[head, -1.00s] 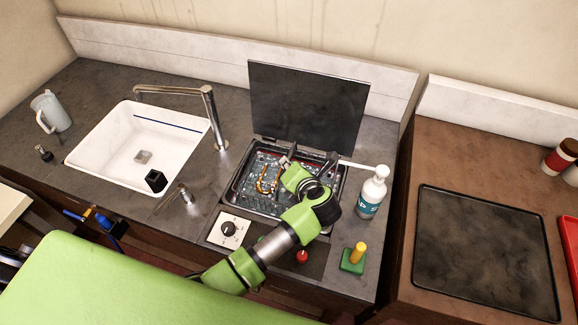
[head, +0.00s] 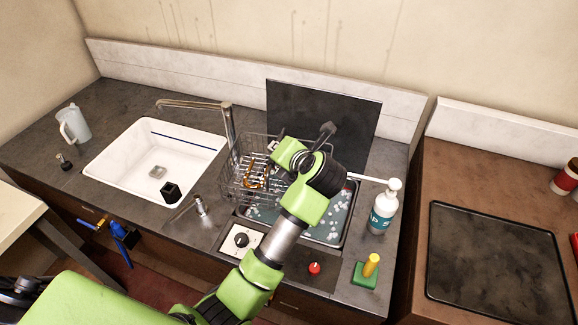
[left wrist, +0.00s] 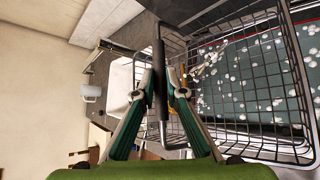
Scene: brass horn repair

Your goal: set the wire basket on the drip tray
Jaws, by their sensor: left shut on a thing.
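The wire basket (head: 236,178) hangs raised above the ultrasonic-type bath (head: 328,232), over its left part and toward the sink. Orange-brass parts (head: 256,172) show inside it. My left gripper (left wrist: 157,88) is shut on a dark bar of the basket, and its mesh (left wrist: 250,95) fills the right of the left wrist view. In the head view my left arm covers part of the basket and bath. A flat black tray (head: 500,262), likely the drip tray, lies bare on the brown counter at right. My right gripper is not in view.
The bath holds foamy liquid and its dark lid (head: 335,115) stands open behind. The sink (head: 150,160), tap (head: 228,125) and a jug (head: 73,126) are left.

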